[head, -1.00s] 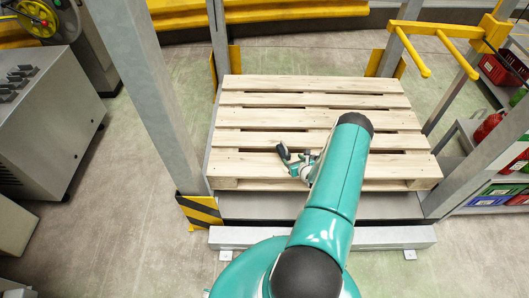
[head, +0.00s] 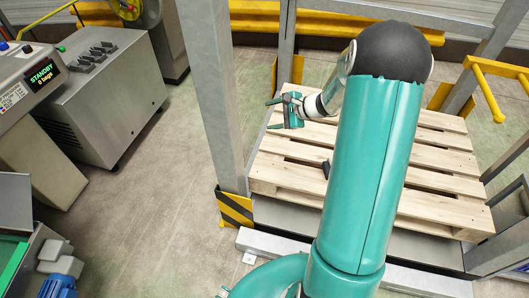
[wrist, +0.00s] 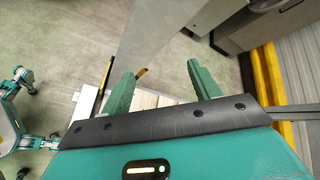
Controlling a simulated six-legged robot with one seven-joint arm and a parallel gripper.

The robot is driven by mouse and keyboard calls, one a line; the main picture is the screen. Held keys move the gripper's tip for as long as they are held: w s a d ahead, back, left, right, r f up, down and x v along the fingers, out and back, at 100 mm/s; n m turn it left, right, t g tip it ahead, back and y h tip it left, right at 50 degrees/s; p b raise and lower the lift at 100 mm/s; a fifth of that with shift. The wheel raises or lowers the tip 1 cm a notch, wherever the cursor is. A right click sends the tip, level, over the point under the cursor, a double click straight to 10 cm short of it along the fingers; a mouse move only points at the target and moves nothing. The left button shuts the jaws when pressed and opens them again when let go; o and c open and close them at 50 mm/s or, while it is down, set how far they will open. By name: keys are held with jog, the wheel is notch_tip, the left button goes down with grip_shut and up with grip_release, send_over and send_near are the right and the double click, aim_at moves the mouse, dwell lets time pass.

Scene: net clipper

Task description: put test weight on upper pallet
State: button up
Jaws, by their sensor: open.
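A small dark block (head: 326,168), which looks like the test weight, rests on the front part of the wooden pallet (head: 278,180) in the head view. My arm passes close beside it and may hide part of it. My gripper (head: 273,113) is above the pallet's left side, up and left of the block and apart from it. In the wrist view my gripper (wrist: 158,70) has its two green fingers spread with nothing between them. The block cannot be made out in the wrist view.
A grey metal post (head: 212,95) with a striped guard (head: 235,208) stands left of the pallet. Yellow prongs (head: 490,95) jut in at the right. Grey machines (head: 100,95) stand at the left, with clear floor between them and the post.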

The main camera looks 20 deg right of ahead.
jog(key=s+a+r+n+g+h, duration=0.2)
jog(key=s+a+r+n+g, duration=0.2)
jog(key=s+a+r+n, duration=0.9)
jog(key=s+a+r+n+h, duration=0.1)
jog(key=s+r+n+h, duration=0.1)
jog(key=s, duration=0.6)
jog(key=s+a+r+n+t+h, duration=0.1)
jog(key=s+a+r+n+h, duration=0.1)
jog(key=s+r, duration=0.3)
jog(key=s+n+h, duration=0.1)
jog(key=s, duration=0.2)
jog(key=shift+a+n, duration=0.2)
jog(key=shift+n, duration=0.1)
jog(key=shift+w+r, duration=0.1)
jog(key=c, duration=0.5)
jog(key=shift+c, duration=0.3)
jog(key=shift+d, duration=0.15)
